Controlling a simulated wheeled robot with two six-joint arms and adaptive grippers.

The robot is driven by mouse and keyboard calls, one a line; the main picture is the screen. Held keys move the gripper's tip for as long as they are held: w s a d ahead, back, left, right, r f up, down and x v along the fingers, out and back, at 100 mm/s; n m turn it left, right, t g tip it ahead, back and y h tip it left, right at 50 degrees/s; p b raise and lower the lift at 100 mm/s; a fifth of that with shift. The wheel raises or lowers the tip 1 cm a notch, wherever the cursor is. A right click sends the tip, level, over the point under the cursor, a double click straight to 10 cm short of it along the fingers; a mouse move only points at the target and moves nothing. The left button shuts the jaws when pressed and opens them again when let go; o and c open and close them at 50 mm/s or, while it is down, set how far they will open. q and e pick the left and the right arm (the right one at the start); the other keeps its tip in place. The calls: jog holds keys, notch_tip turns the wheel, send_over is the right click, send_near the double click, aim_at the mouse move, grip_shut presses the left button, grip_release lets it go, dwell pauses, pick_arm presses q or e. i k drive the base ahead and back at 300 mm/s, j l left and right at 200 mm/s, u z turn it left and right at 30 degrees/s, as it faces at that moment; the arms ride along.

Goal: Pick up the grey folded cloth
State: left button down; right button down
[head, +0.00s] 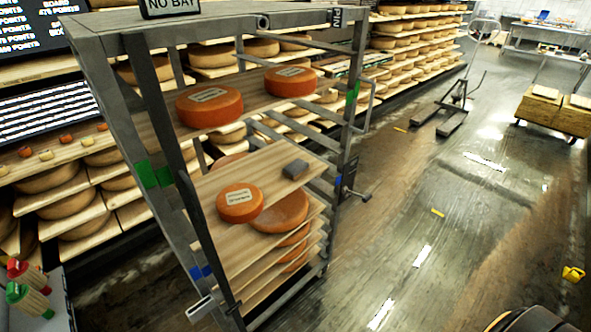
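Neither of my grippers shows in the head view. Nothing is seen touching the cloth.
The grey metal rack (160,100) has posts and a higher board with two cheese wheels (209,106) (291,82). Fuller boards lie below. Wall shelves of cheese stand behind. The wet floor (440,230) to the right is open, with a pallet jack (452,108) farther back.

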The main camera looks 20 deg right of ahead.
aim_at(297, 167)
jog(key=l+u, duration=0.25)
jog(key=u, duration=0.2)
jog(key=l+u, duration=0.65)
jog(key=u, duration=0.25)
